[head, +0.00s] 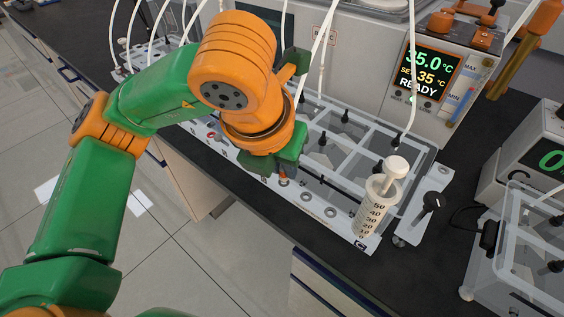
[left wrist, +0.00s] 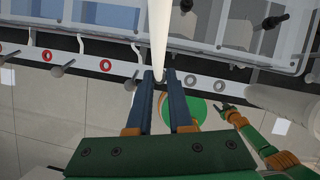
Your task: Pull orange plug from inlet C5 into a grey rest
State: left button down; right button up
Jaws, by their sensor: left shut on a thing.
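My left gripper (head: 277,176) is low over the white front rail (head: 318,206) of the clear bath. In the left wrist view its two dark fingers (left wrist: 159,80) are closed around the lower end of a white tube (left wrist: 160,40). The plug is mostly hidden by the fingers; a small orange piece (head: 283,182) shows under the gripper. I cannot tell whether it is seated or clear of the rail. Red-ringed inlets (left wrist: 105,65) lie left of the fingers, grey-ringed rests (left wrist: 190,80) just right. The label C5 is not readable. My right gripper (left wrist: 226,110) appears small below the rail.
A large syringe (head: 374,208) stands upright at the rail's right end, near a black-knobbed valve (head: 430,203). Dark pegs (left wrist: 62,68) stick out along the rail. A controller (head: 430,75) reads 35.0 °C, READY. Several white tubes hang overhead. Open floor lies in front of the bench.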

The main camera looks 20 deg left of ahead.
pick_arm(q)
jog(key=shift+f+b, duration=0.65)
jog(key=shift+b, duration=0.05)
dwell(0.6)
dwell(0.4)
jog(key=c, duration=0.7)
grip_release()
jog(key=shift+d, duration=0.1)
jog(key=shift+c, duration=0.2)
jog(key=v, duration=0.7)
jog(key=shift+p, duration=0.4)
